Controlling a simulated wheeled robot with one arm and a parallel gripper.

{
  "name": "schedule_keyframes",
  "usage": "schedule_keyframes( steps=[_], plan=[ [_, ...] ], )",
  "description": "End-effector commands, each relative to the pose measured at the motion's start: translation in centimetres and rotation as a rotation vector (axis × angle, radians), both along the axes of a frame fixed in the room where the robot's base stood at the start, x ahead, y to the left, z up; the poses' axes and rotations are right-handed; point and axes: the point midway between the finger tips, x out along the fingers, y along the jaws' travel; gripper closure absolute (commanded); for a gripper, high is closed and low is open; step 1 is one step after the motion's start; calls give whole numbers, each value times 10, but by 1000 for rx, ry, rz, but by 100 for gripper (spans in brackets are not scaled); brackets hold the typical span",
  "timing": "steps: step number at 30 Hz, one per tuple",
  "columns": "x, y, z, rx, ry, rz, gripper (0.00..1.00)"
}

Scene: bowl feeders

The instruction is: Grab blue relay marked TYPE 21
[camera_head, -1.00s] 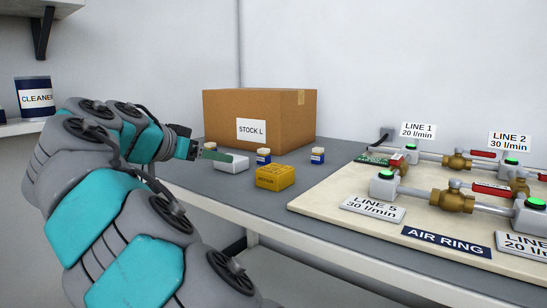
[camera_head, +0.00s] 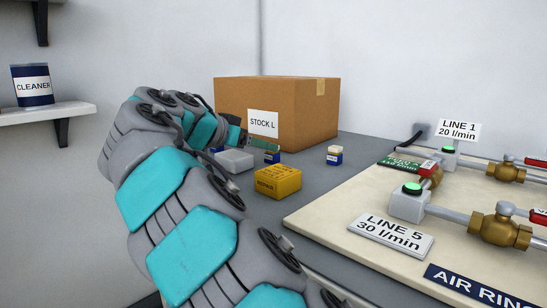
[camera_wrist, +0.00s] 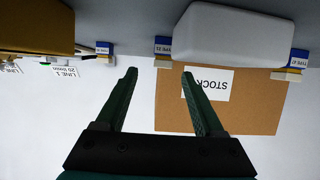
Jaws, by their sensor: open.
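Three small blue and white relays stand on the grey bench. In the head view one (camera_head: 271,157) is by my gripper, one (camera_head: 335,155) stands clear to the right, and one (camera_head: 214,150) is partly hidden by my arm. The upside-down wrist view shows a left relay (camera_wrist: 104,50), a middle relay (camera_wrist: 163,48) and a right relay (camera_wrist: 297,60). The middle label looks like TYPE 21, but it is too small to be sure; the right one seems to read TYPE 47. My gripper (camera_wrist: 160,80) is open and empty, its green fingers apart from the relays.
A STOCK L carton (camera_head: 305,115) stands behind the relays. A white box (camera_head: 235,160) and a yellow box (camera_head: 278,182) stand in front. A board (camera_head: 330,215) with valves and pipes fills the right. A shelf (camera_head: 60,113) holds a CLEANER can (camera_head: 32,86).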

Motion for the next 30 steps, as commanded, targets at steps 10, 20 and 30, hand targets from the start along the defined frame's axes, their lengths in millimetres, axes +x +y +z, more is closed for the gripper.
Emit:
schedule_keyframes(
  steps=[10, 20, 30],
  plan=[
    [33, -24, -16, 0, 0, -1, 30],
    [35, -26, -18, 1, -2, 1, 39],
    [35, -25, -18, 0, -1, 2, 77]
  ],
)
